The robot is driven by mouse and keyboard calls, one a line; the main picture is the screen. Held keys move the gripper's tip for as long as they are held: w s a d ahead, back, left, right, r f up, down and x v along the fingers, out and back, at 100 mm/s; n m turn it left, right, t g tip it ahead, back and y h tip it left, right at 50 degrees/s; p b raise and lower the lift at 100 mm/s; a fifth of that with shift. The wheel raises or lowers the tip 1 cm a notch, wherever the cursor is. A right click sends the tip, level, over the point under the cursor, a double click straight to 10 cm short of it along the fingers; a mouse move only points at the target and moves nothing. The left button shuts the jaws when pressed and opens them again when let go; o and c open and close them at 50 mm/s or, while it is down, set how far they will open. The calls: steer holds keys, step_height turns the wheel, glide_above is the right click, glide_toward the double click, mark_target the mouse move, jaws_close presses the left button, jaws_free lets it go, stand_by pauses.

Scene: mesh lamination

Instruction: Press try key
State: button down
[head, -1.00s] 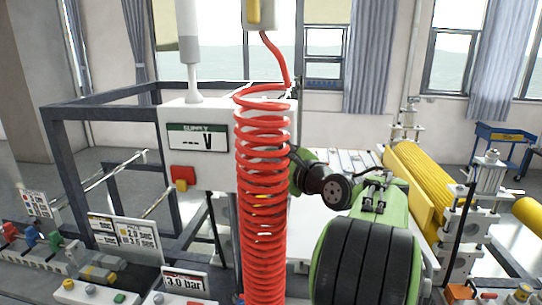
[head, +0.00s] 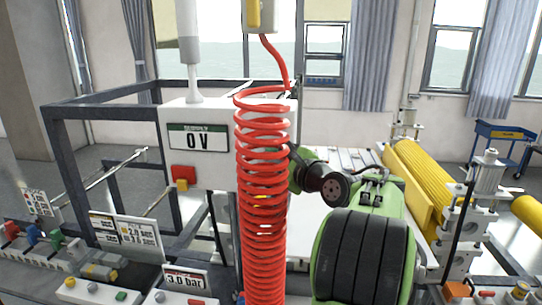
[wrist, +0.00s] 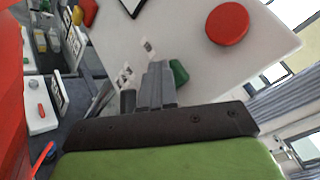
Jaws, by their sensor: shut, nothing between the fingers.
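In the wrist view my gripper (wrist: 157,85) is shut and empty, its grey fingers against or just in front of a white panel (wrist: 165,35). A green key (wrist: 179,73) shows just right of the fingertips. A dark key (wrist: 128,101) is to their left. Small labels (wrist: 124,76) sit beside the keys, too small to read, so I cannot tell which is the try key. I cannot tell whether the fingers touch a key. In the head view the supply box (head: 218,169) has a display (head: 198,138) reading 0 V. The gripper is hidden there behind the red coiled hose.
The red coiled hose (head: 262,200) hangs in front of the supply box and close to my arm. A large red button (wrist: 227,24) is on the white panel. Yellow rollers (head: 418,185) stand at right. Control boxes (head: 95,292) line the front left.

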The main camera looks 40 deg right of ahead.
stand_by(0.4)
steer(key=shift+s+a+b, duration=0.35)
steer(key=shift+s+a, duration=0.2)
steer(key=shift+a, duration=0.2)
steer(key=shift+s+a+b, duration=0.4)
steer(key=shift+s+a, duration=0.35)
steer(key=shift+a, duration=0.25)
steer(key=shift+s+a+b, duration=0.35)
steer(key=shift+s+a, duration=0.4)
steer(key=shift+a, duration=0.2)
